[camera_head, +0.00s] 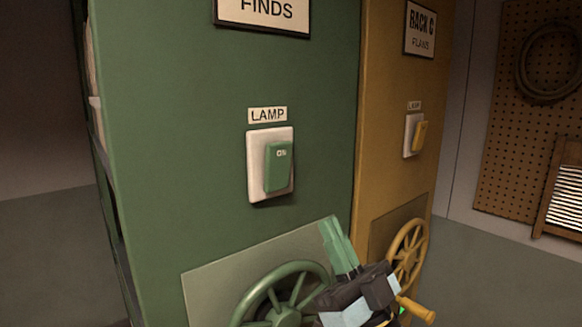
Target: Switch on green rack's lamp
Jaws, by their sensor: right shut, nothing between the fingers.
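The green rack (180,150) fills the left and middle of the head view. Its lamp switch is a white plate (256,185) with a green rocker (278,168) marked ON near its top. A LAMP label (267,115) sits just above the plate. The rocker stands out from the plate; I cannot tell for certain which way it is tipped. My right gripper (331,224) is shut and empty, with its green fingers pointing up. In the picture it is below and to the right of the switch, apart from it. My left gripper is not in view.
A green handwheel (262,292) is below the switch, partly hidden by my right gripper. To the right stands a yellow rack (390,110) with its own lamp switch (420,136) and handwheel (417,240). A pegboard (510,150) hangs on the far right wall.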

